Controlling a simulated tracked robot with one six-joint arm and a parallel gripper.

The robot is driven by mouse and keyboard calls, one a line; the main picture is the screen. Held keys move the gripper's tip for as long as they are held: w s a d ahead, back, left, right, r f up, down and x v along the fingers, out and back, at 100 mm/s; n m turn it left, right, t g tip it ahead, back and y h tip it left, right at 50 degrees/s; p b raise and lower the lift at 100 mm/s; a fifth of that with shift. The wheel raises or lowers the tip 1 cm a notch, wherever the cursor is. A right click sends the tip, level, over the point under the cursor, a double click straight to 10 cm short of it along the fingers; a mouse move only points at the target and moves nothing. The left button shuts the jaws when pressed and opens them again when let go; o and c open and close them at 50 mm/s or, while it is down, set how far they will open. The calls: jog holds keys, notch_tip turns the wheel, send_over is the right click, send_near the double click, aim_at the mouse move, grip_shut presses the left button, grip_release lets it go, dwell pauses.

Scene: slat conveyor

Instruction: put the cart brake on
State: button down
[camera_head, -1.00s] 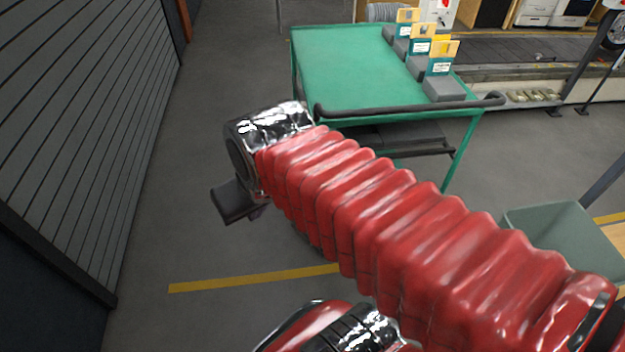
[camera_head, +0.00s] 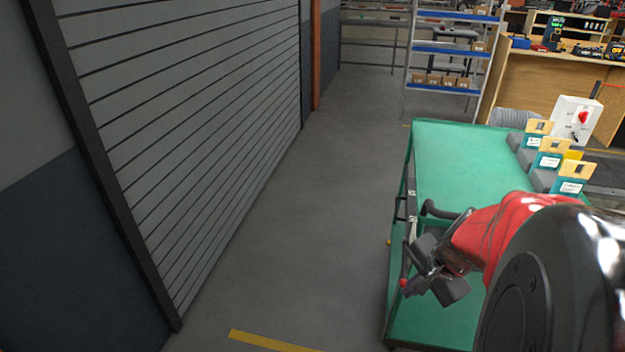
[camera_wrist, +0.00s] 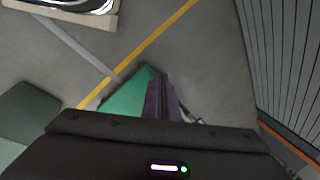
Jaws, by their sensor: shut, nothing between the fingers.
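The green cart (camera_head: 455,160) stands right of centre in the head view, with a black push handle (camera_head: 430,208) at its near end. A dark upright part with a small white label runs down its left side. A small red tip (camera_head: 403,283) shows low on that side, perhaps the brake lever's end. My gripper (camera_head: 409,291) is shut and empty, its fingertips right by the red tip; I cannot tell whether they touch. In the wrist view my purple-grey fingers (camera_wrist: 160,98) are together, beside a green part of the cart (camera_wrist: 128,97). The red tip is not visible there.
A slatted shutter wall (camera_head: 190,130) runs along the left. Open floor (camera_head: 310,230) lies between wall and cart. Shelves (camera_head: 445,60) stand at the back.

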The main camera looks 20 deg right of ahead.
jog(key=w+d+m+t+h, duration=0.1)
jog(key=w+d+m, duration=0.1)
jog(key=d+m, duration=0.5)
jog(key=shift+w+f+m+t+h, duration=0.3)
jog(key=shift+w+f+m, duration=0.15)
jog(key=shift+m, duration=0.15)
jog(key=x, duration=1.4)
jog(key=shift+d, duration=0.1)
